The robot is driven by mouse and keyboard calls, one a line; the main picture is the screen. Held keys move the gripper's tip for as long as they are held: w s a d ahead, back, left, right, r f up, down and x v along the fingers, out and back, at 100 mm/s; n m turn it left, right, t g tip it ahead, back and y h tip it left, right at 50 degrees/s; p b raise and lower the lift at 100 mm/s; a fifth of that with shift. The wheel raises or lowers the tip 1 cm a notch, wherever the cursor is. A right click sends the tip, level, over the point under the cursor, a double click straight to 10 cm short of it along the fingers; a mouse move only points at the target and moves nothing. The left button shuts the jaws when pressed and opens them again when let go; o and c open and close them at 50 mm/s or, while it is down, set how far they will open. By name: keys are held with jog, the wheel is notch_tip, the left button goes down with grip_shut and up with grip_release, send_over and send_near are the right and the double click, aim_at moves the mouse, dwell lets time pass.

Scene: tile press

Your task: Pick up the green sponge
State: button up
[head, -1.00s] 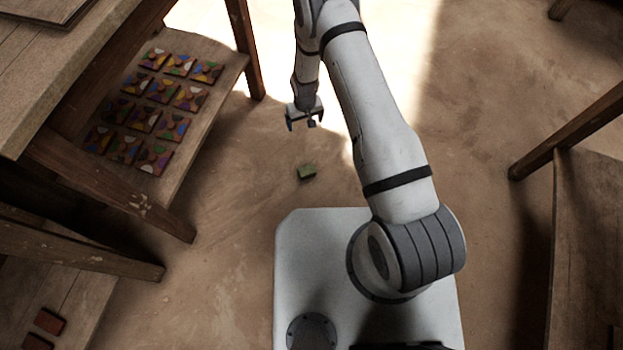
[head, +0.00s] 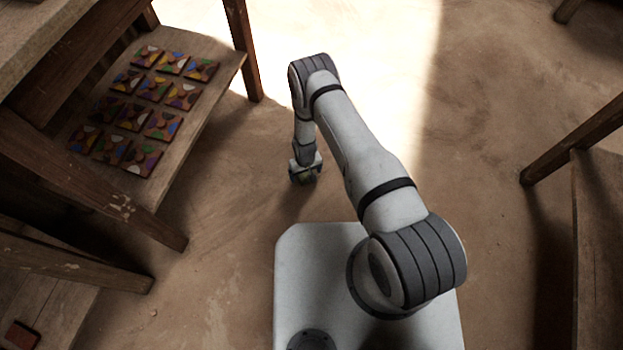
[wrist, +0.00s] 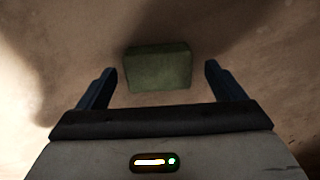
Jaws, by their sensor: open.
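The green sponge (wrist: 158,67) is a small dull-green block on the brown floor in the wrist view. It lies between the two dark fingers of my gripper (wrist: 160,70), with a gap on each side. The fingers are spread open and do not touch it. In the head view my gripper (head: 305,178) points down close to the floor, just beyond my white base. There the gripper mostly hides the sponge.
At left, a wooden shelf (head: 205,103) holds several painted tiles (head: 133,117). A plain red-brown tile (head: 22,335) lies at lower left. Wooden furniture (head: 598,230) stands at right. The floor (head: 225,225) around my gripper is clear.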

jog(key=shift+f, duration=0.65)
jog(key=shift+c, duration=0.2)
